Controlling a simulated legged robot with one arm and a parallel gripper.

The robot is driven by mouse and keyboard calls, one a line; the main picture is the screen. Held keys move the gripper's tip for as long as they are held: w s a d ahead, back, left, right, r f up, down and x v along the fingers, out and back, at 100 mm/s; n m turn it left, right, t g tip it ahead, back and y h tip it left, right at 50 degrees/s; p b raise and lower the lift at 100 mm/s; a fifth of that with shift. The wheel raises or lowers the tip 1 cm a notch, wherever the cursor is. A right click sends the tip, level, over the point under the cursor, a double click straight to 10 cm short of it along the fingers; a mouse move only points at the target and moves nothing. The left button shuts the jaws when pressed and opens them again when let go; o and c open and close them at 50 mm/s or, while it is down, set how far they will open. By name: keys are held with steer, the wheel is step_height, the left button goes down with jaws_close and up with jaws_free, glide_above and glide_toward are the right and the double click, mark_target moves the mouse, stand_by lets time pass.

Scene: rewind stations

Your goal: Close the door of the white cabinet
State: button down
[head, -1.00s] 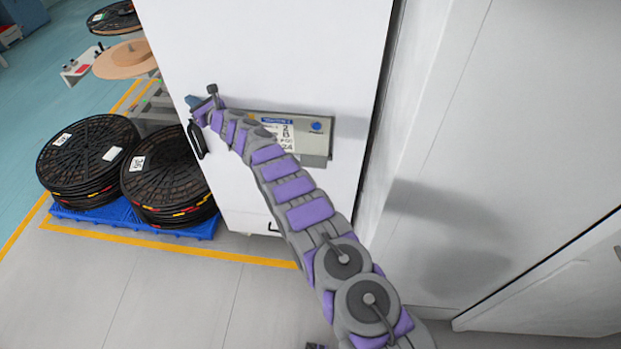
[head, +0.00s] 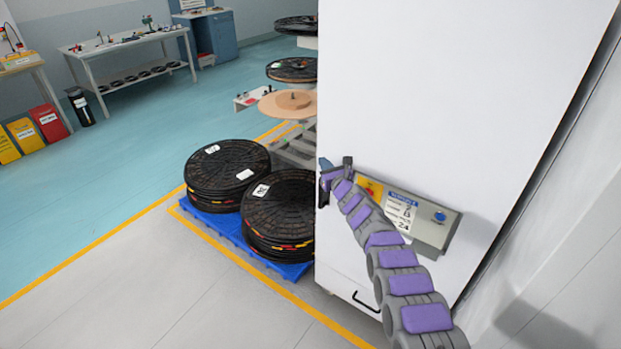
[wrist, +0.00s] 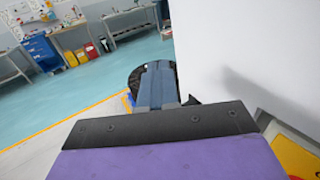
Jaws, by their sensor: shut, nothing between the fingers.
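The white cabinet (head: 440,90) fills the right half of the head view. Its large flat front carries a grey control panel (head: 440,222) with a blue button and a label. A dark seam runs down the right side of this front; I cannot tell whether the door is fully closed. My gripper (head: 324,164) is at the left edge of the front, level with the top of the panel. It is shut and empty. In the wrist view its blue fingers (wrist: 157,85) are together beside the white surface (wrist: 240,60); I cannot tell whether they touch it. The gripper mostly hides the door's side handle.
Black reels (head: 228,166) are stacked on a blue pallet (head: 232,230) left of the cabinet. A workbench (head: 130,45) is at the far wall.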

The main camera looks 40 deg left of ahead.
steer(key=s+p, duration=0.1)
steer(key=s, duration=0.7)
steer(key=shift+s+d+f+p, duration=0.2)
steer(key=shift+s+d+p, duration=0.05)
steer(key=shift+d+p, duration=0.1)
stand_by(0.3)
steer(key=shift+a+f, duration=0.1)
steer(key=shift+a, duration=0.1)
steer(key=shift+s, duration=0.1)
